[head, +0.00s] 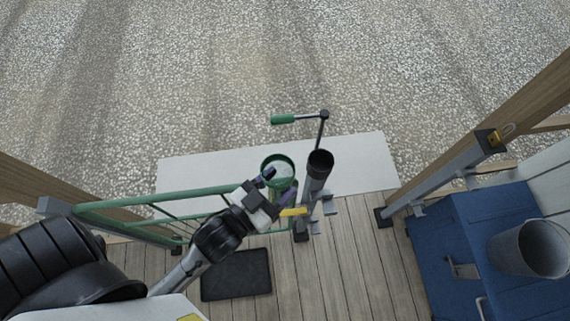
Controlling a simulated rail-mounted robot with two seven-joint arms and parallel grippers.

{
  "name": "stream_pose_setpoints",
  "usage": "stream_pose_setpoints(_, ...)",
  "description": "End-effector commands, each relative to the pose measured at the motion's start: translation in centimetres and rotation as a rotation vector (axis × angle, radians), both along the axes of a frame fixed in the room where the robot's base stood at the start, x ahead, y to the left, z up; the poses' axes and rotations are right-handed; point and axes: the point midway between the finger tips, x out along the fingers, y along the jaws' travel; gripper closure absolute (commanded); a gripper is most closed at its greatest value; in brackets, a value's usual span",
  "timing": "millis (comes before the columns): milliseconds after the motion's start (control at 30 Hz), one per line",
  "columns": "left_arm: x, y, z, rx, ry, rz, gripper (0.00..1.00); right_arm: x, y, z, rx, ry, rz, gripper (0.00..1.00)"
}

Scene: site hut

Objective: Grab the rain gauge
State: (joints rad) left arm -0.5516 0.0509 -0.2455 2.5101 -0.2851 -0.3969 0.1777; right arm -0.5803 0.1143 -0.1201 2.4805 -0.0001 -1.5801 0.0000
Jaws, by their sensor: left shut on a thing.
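The rain gauge (272,161) is a round vessel with a green rim and a pale inside, seen from above near the middle of the head view. My left gripper (279,184) reaches it from the lower left, with its dark fingers at the gauge's near side. The gripper is shut on the gauge. The gauge's lower part is hidden behind the gripper. My right gripper is not in view.
A grey post with a dark open top (319,165) stands close right of the gauge. A green-handled crank (297,119) is beyond it. A green gate (150,198) lies left. A blue chest (450,250) bearing a grey bucket (535,248) stands right. A dark mat (237,276) lies on the planks.

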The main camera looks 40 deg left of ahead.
Motion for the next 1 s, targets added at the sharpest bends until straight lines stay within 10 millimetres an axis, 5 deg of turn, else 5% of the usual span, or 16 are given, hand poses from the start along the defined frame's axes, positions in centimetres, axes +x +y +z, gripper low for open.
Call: stream_pose_setpoints(1000, -2.4, 0.3, 0.0, 0.0, -0.001, 0.0, 0.69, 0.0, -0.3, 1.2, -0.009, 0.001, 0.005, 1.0)
